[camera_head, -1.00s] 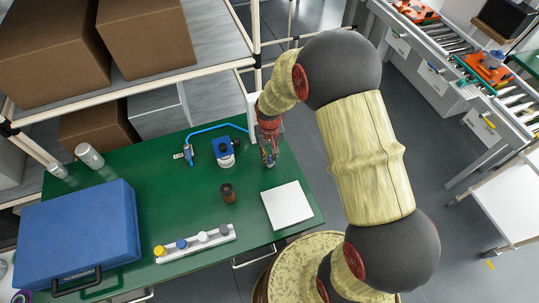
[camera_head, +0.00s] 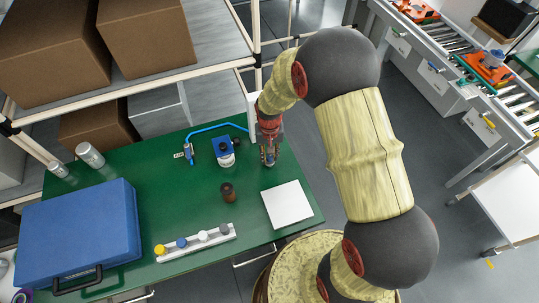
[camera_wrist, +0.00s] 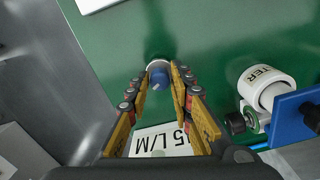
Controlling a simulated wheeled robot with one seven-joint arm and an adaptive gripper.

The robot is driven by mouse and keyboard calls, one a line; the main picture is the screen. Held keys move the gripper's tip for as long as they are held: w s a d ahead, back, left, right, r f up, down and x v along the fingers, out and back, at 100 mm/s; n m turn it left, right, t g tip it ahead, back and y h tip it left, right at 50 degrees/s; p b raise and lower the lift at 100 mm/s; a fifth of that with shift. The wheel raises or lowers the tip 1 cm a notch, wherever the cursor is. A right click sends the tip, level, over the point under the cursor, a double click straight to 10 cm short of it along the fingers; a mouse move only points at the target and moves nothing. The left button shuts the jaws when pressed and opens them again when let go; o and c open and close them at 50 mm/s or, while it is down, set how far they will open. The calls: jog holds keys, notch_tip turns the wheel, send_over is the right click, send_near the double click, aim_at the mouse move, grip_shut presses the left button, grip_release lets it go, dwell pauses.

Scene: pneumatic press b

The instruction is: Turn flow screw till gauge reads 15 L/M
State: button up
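A blue screw-like knob (camera_wrist: 160,78) with a pale collar shows near the middle of the wrist view, pointing toward the camera. My gripper (camera_wrist: 161,72) has its two yellow fingers on either side of the knob. The gaps are too small to tell whether the pads touch it. In the head view my gripper (camera_head: 268,162) points down at the back right of the green table; the knob is hidden there. A white card marked 15 L/M (camera_wrist: 160,144) lies below the fingertips, upside down and partly covered by them. I cannot read a gauge value.
A white cylinder lettered "TER" (camera_wrist: 268,86) sits on a blue fixture (camera_wrist: 294,118) right of the fingers. A blue device (camera_head: 225,153), a brown bottle (camera_head: 228,192), a white plate (camera_head: 287,205) and a blue case (camera_head: 78,235) stand on the green table (camera_head: 185,212).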

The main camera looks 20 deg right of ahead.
aim_at(270, 157)
jog(key=o, duration=0.3)
notch_tip(270, 157, up, 12)
dwell(0.7)
dwell(0.5)
jog(key=s+r+n+t+b, duration=0.3)
jog(key=s+r+t+b, duration=0.2)
jog(key=s+r, duration=1.2)
jog(key=s, duration=0.4)
jog(key=shift+a+r+t+b, duration=0.2)
jog(key=shift+r+t+b, duration=0.1)
